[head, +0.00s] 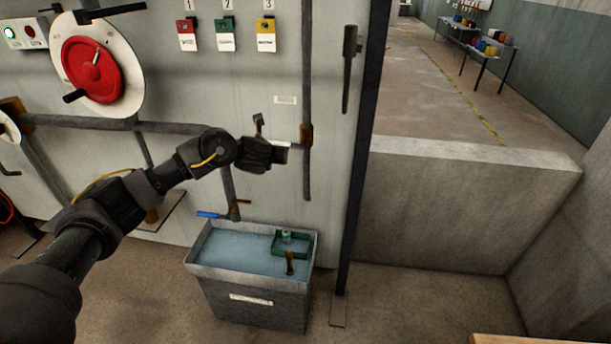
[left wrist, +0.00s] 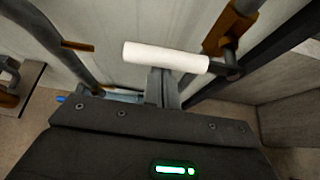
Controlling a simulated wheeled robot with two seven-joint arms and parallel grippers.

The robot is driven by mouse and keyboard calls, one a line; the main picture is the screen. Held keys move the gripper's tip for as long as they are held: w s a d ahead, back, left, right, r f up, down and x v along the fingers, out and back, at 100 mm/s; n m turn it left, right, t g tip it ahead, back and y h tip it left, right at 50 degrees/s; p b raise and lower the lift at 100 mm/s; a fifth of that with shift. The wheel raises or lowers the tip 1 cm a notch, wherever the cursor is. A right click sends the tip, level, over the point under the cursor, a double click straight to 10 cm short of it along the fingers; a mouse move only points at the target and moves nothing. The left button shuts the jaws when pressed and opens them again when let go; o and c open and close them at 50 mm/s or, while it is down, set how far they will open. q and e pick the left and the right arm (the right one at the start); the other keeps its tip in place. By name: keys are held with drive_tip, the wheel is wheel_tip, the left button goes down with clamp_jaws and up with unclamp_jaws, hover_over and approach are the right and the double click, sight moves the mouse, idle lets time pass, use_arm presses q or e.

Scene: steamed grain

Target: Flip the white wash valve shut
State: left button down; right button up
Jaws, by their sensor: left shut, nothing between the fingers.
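The white wash valve handle (left wrist: 165,57) is a white sleeve on a dark stem, running sideways from the brass valve body (left wrist: 222,30) on the vertical pipe in the left wrist view. In the head view the brass valve body (head: 306,135) shows on the right-hand pipe, with the handle (head: 293,146) pointing left and mostly hidden by my gripper. My left gripper (head: 282,153) is at the handle. Its shut, empty fingers (left wrist: 162,88) end at the handle's near side in the wrist view; I cannot tell whether they touch. My right gripper is not in view.
A grey water tank (head: 255,305) with a green tray (head: 291,245) stands below. A blue-handled valve (head: 208,214) is on the pipe left of it. A red wheel (head: 92,70) and three numbered tags are on the panel. A dark post (head: 362,150) stands right.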

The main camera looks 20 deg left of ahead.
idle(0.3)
use_arm(q)
wheel_tip(320, 180, down, 5)
drive_tip(key=b, duration=0.4)
drive_tip(key=a+p+v, duration=0.1)
drive_tip(key=p+v, duration=0.4)
drive_tip(key=v, duration=0.6)
drive_tip(key=shift+d+r+p, duration=0.35)
drive_tip(key=shift+d+r, duration=0.05)
drive_tip(key=shift+r, duration=0.05)
